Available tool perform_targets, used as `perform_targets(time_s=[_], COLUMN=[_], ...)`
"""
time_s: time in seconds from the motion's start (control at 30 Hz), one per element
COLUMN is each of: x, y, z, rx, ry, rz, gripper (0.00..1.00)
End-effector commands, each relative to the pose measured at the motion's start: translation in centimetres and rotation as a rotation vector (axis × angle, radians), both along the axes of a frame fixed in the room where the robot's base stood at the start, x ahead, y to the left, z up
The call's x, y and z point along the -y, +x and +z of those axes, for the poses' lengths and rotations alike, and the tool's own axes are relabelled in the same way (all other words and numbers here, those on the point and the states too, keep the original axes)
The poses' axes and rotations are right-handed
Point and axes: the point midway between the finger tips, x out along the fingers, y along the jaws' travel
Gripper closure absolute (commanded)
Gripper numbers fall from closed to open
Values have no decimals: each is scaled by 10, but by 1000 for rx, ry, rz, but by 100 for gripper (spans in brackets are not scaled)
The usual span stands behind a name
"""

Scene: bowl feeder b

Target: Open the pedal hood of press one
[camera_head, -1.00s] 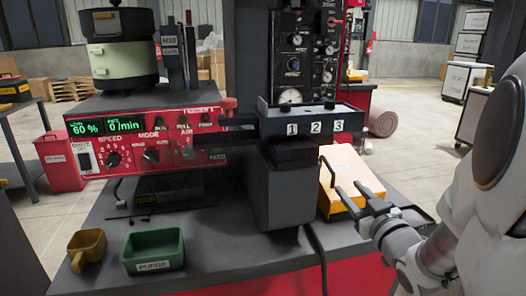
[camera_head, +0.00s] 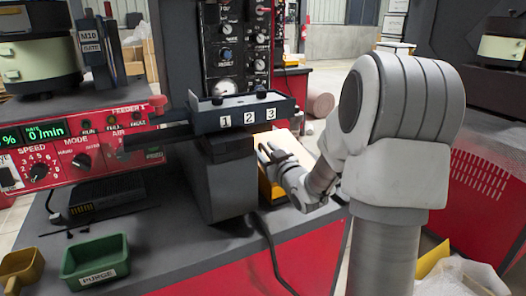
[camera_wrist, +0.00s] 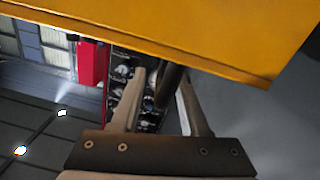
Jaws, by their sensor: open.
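A yellow-orange box (camera_head: 267,187) stands on the grey bench just right of the block marked 1 2 3; I cannot tell for sure that it is the pedal hood. My gripper (camera_head: 264,152) is at its top right side, fingers pointing left, and hides part of it. In the wrist view my gripper (camera_wrist: 159,76) is open, with its two fingers apart. A yellow panel (camera_wrist: 190,35), likely the same box, crosses just beyond the fingertips. A dark round bar (camera_wrist: 170,85) shows between the fingers. Whether anything touches is unclear.
The numbered block (camera_head: 243,113) on a grey pedestal stands close left of my gripper. A green purge tray (camera_head: 95,262) and a yellow scoop (camera_head: 20,270) are at the front left. A black cable (camera_head: 270,245) hangs over the bench front.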

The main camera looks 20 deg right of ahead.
Motion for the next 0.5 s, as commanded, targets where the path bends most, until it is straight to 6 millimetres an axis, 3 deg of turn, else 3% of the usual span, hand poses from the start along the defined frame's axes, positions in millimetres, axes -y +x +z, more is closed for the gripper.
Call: perform_targets(time_s=[0.2,0.47,0.5], x=[0,0,0], y=[13,14,14], z=[0,0,0], rx=[0,-1,-1], ry=[0,0,0], rz=[1,1,1], gripper=[55,55,62])
